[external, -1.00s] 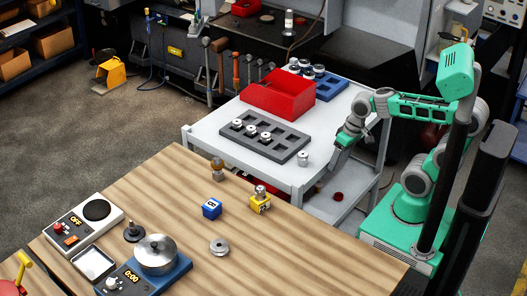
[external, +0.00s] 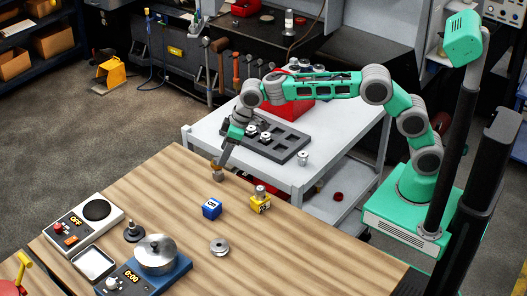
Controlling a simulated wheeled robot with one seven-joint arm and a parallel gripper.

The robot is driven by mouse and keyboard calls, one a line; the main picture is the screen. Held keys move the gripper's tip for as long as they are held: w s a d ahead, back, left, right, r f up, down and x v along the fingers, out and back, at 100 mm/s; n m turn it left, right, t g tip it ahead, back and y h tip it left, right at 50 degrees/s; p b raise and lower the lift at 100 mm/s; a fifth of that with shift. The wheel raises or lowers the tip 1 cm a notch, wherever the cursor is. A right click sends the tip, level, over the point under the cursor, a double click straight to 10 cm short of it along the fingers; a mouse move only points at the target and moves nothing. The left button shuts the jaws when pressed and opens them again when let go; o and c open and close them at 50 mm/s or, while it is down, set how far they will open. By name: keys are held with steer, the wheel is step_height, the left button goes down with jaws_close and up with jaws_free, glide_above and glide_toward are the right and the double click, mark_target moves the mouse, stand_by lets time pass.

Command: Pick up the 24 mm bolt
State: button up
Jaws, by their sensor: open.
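My gripper (external: 219,165) is open and points down at the far edge of the wooden bench. Its fingers are at a small brown-and-grey piece (external: 217,177) standing there and hide its upper part; I cannot tell whether they touch it. A yellow block (external: 260,206) with a metal piece (external: 261,191) on top stands to the right, and a blue block (external: 211,209) with a white label stands nearer the front. The labels are too small to read, so I cannot tell which piece is the 24 mm bolt.
Behind, the grey table (external: 212,128) holds a dark tray (external: 290,140) and a red bin (external: 290,112). The bench's right side is clear.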

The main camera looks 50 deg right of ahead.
mark_target(218, 167)
steer(key=p+x, duration=0.2)
steer(key=x, duration=0.5)
steer(key=shift+w+f, duration=0.1)
steer(key=shift+f, duration=0.3)
steer(key=shift+c, duration=0.5)
jaws_close()
